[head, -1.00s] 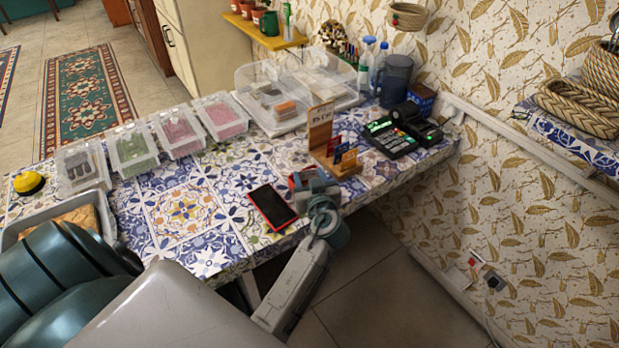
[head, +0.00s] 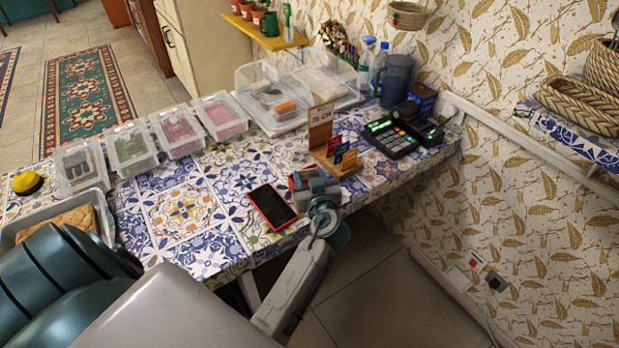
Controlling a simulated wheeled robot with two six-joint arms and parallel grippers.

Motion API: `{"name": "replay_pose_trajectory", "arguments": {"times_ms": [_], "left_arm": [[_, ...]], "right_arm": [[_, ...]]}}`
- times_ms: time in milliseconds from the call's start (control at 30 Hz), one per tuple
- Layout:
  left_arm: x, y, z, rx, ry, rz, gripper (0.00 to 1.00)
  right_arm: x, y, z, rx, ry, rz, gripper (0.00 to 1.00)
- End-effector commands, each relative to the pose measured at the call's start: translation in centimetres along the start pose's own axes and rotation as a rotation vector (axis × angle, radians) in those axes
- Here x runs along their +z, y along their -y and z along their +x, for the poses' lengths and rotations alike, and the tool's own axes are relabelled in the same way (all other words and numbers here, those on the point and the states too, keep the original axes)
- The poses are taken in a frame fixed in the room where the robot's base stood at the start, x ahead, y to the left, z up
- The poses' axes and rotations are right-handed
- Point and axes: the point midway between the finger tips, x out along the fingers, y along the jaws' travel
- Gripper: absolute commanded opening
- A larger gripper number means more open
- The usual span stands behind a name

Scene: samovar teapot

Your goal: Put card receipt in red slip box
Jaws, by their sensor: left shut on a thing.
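My left gripper (head: 308,182) is over the front right part of the tiled table, its arm rising from the bottom of the picture. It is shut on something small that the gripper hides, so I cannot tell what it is. A red edge (head: 294,183) shows at the left side of the fingers. I cannot tell if it belongs to the red slip box. The card receipt does not show clearly anywhere. My right gripper is not in view.
A red-edged black tablet (head: 271,207) lies left of the gripper. A wooden card stand (head: 341,160) with colored cards stands just behind it, and a card terminal (head: 392,137) behind that. The table's front edge (head: 262,256) is close.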

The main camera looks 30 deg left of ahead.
Motion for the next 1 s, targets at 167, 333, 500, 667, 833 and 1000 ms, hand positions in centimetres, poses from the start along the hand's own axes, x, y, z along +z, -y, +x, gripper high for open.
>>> {"name": "replay_pose_trajectory", "arguments": {"times_ms": [167,333,500,667,833,1000], "left_arm": [[0.1,0.0,0.0,0.0,0.0,0.0,0.28],[0.0,0.0,0.0,0.0,0.0,0.0,0.28],[0.0,0.0,0.0,0.0,0.0,0.0,0.5],[0.0,0.0,0.0,0.0,0.0,0.0,0.74],[0.0,0.0,0.0,0.0,0.0,0.0,0.74],[0.0,0.0,0.0,0.0,0.0,0.001,0.92]], "right_arm": [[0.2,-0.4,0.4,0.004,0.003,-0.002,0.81],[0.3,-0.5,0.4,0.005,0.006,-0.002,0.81],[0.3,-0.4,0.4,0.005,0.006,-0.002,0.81],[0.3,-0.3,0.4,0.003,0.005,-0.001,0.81],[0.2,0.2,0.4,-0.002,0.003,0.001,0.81],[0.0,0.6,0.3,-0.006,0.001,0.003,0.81]]}}
